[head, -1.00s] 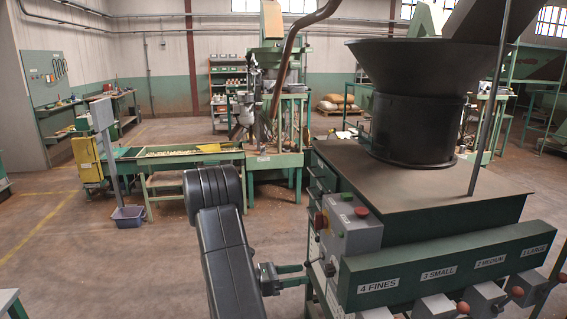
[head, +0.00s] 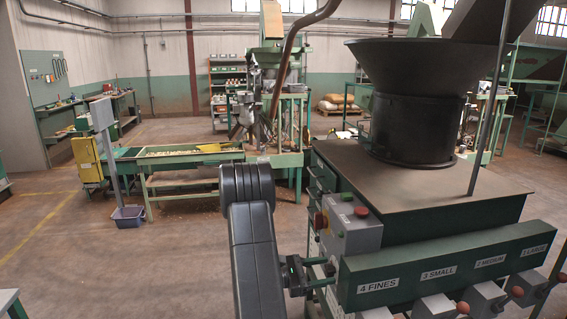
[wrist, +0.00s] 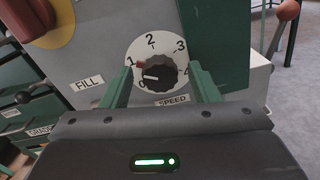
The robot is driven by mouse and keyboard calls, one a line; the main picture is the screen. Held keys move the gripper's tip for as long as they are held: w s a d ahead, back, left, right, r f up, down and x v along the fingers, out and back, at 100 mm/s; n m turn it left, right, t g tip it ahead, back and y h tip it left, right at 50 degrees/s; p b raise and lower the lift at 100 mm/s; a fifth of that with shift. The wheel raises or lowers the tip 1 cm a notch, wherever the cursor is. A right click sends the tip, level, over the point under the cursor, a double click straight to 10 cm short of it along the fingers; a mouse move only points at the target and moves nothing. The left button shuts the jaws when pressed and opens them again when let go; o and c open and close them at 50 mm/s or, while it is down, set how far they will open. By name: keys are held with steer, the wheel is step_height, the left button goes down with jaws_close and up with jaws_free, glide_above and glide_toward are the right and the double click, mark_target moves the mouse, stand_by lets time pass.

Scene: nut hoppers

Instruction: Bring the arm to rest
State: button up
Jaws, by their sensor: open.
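My gripper (head: 330,272) is at the left side of the green machine (head: 430,255), beside its grey control box (head: 350,228). In the wrist view my gripper (wrist: 163,78) is open, with one green finger on each side of a black speed knob (wrist: 160,74). Nothing is held between the fingers. The knob sits on a white dial (wrist: 151,46) marked 0 to 4, and its white mark points left, near 0. I cannot tell how far the fingertips are from the panel.
A black hopper (head: 410,105) stands on the machine. Levers with round knobs (head: 462,308) line its labelled front. Open floor (head: 120,260) lies to the left.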

steer(key=m, duration=0.6)
steer(key=a, duration=0.2)
steer(key=s+a+b, duration=0.1)
steer(key=a, duration=0.2)
steer(key=shift+s+a, duration=0.1)
steer(key=shift+a, duration=0.25)
steer(key=shift+d+b, duration=0.1)
steer(key=shift+b, duration=0.2)
